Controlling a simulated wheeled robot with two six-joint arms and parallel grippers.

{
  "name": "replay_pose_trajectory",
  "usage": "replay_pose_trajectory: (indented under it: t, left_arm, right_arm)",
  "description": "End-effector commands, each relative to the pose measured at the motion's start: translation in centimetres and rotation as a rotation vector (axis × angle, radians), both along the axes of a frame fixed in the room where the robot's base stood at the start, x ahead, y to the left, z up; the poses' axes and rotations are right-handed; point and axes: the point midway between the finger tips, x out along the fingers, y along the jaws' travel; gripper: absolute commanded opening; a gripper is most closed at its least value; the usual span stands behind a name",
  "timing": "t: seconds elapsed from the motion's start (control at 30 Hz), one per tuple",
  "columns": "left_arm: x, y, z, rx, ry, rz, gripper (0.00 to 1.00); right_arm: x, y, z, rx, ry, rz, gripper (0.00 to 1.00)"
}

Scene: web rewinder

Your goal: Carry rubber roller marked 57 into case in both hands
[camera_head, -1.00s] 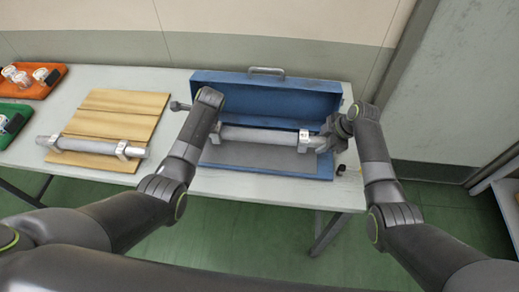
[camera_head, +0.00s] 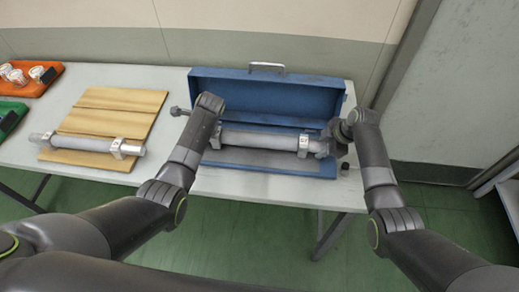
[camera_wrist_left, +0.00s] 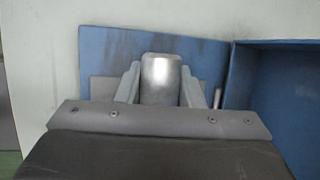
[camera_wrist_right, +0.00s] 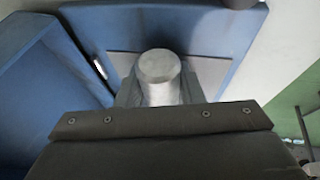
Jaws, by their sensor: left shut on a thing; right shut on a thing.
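A grey rubber roller (camera_head: 258,139) with metal ends lies level in or just over the open blue case (camera_head: 262,93), along its length. A white tag sits near its right end; its number is too small to read. My right gripper (camera_head: 324,146) is shut on the roller's right metal end, which also shows between the fingers in the right wrist view (camera_wrist_right: 160,80). My left gripper (camera_wrist_left: 160,85) is shut on the other metal end; in the head view my left arm hides it. I cannot tell whether the roller touches the case floor.
A second grey roller (camera_head: 85,143) with tags lies on a wooden board (camera_head: 112,107) to the left. Orange (camera_head: 45,80) and green (camera_head: 10,112) trays stand at the far left. A small black object (camera_head: 345,166) lies right of the case.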

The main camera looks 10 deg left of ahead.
Motion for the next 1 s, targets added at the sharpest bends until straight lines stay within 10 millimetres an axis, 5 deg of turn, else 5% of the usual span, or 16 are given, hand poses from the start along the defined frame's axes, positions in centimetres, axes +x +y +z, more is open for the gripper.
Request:
replay_pose_trajectory:
  t: [0.13, 0.17, 0.3, 1.0]
  left_arm:
    - [0.08, 0.14, -0.73, 0.004, -0.003, 0.001, 0.0]
    - [-0.01, 0.14, -0.62, 0.003, 0.0, 0.001, 0.38]
    - [-0.06, 0.11, -0.63, 0.002, 0.002, 0.001, 0.56]
    - [-0.18, -0.09, 0.1, -0.003, 0.006, 0.001, 0.56]
  right_arm:
    - [0.1, -0.09, -0.77, -0.002, -0.003, -0.001, 0.0]
    - [0.01, -0.13, -0.66, -0.003, 0.0, -0.001, 0.38]
    - [-0.09, -0.12, -0.72, -0.002, 0.003, 0.0, 0.56]
    - [-0.43, -0.02, -0.17, -0.001, 0.015, 0.001, 0.56]
